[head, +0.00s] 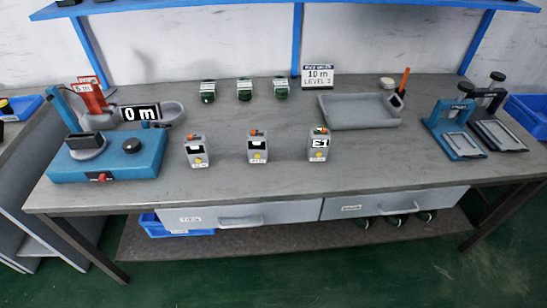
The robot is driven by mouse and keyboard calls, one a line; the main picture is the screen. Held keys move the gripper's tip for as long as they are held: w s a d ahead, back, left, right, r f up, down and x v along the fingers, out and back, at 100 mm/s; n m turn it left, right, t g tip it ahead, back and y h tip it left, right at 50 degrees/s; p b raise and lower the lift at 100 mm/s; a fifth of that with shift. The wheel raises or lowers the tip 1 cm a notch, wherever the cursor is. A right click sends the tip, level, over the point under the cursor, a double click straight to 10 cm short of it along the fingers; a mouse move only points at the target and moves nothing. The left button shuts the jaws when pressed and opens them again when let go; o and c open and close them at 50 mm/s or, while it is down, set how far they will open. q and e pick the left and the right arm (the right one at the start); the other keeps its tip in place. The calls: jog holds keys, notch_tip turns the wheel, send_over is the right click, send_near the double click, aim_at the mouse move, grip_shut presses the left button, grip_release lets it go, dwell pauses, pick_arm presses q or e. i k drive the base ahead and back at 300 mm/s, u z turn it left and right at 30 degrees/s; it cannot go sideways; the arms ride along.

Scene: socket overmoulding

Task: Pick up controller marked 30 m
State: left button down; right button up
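The right one's display reads "E1"; the displays of the other two look dark. Each has a small label low on its front, too small to read, so I cannot tell which is marked 30 m. Neither of my grippers is in view.
The workbench (255,182) is clear around the controllers. A blue machine (125,163) stands left, with a "0 m" sign (141,112) behind.

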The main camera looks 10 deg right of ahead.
aim_at(317, 141)
jog(key=u, duration=0.55)
jog(key=i, duration=1.05)
jog(key=z, duration=0.85)
